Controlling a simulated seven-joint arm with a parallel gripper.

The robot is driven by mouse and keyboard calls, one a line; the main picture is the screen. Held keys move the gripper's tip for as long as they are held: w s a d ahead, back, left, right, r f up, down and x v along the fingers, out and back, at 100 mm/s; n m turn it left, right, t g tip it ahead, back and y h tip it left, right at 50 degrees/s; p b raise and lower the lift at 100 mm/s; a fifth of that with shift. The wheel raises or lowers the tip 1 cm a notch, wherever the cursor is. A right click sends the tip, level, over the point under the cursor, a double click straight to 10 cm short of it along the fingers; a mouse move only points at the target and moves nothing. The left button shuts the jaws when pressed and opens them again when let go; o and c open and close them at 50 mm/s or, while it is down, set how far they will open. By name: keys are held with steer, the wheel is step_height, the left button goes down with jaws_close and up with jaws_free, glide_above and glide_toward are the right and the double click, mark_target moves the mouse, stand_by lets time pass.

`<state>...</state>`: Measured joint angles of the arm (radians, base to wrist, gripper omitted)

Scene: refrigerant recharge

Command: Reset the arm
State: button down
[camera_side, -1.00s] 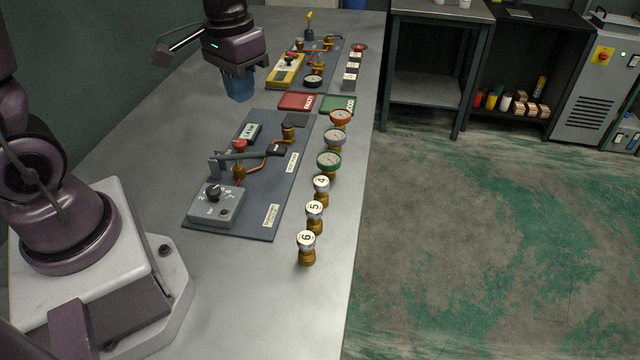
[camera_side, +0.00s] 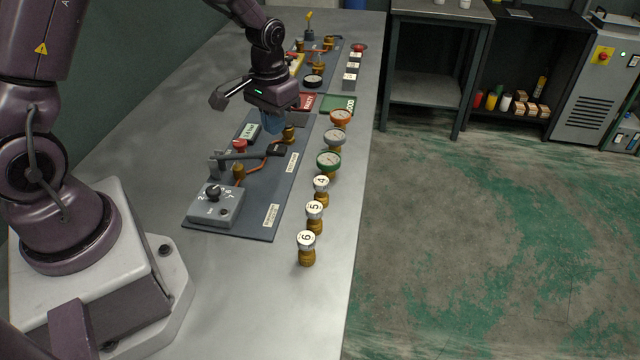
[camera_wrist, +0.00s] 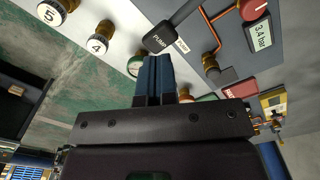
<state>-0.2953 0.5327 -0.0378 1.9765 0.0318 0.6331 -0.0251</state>
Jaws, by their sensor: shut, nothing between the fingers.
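My gripper (camera_side: 272,122) is shut and empty, its blue fingers together, above the far part of the near dark panel (camera_side: 262,222) in the side view. In the wrist view my gripper (camera_wrist: 154,80) points toward the black PUMP handle (camera_wrist: 160,38); I cannot tell the gap. In the side view, the pump lever (camera_side: 250,154) lies across the panel, near a grey dial box (camera_side: 217,205), a red knob (camera_side: 240,145) and a display (camera_side: 250,131), which reads 3.4 bar in the wrist view (camera_wrist: 258,36).
A row of gauges (camera_side: 335,137) and numbered brass fittings (camera_side: 314,214) stands along the right table edge. Red (camera_side: 306,101) and green GOOD (camera_side: 338,104) trays lie beyond my gripper. A second panel stands farther back. The near table surface is clear.

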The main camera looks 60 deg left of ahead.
mark_target(276, 148)
steer(key=shift+f, duration=0.75)
steer(key=shift+f, duration=0.1)
stand_by(1.4)
steer(key=shift+f, duration=2.85)
steer(key=shift+r, duration=3)
steer(key=shift+f, duration=0.15)
steer(key=shift+r, duration=0.2)
steer(key=shift+r, duration=2.45)
